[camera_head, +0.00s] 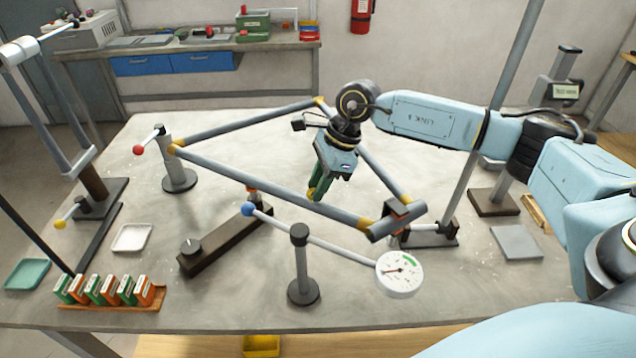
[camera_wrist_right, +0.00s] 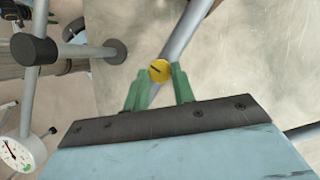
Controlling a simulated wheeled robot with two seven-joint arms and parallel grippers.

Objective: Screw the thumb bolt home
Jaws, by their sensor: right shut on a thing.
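My right gripper (camera_head: 318,185) reaches down over the middle of the table, its green fingers close to the front tube of the grey bicycle-like frame (camera_head: 265,188). It is shut on the thumb bolt (camera_head: 311,194), a yellow round head. In the right wrist view the bolt's slotted yellow head (camera_wrist_right: 159,71) shows between the green fingertips (camera_wrist_right: 160,78), over a grey tube (camera_wrist_right: 188,30). The bolt's shank and its hole are hidden, so I cannot tell how deep it sits. My left gripper is in neither view.
A dial gauge (camera_head: 399,274) on an arm and post (camera_head: 301,265) stands in front of the frame. A dark bar with a knob (camera_head: 222,240) lies left of it. An orange rack (camera_head: 112,302) of green and orange blocks is front left. Bare table lies at front centre-left.

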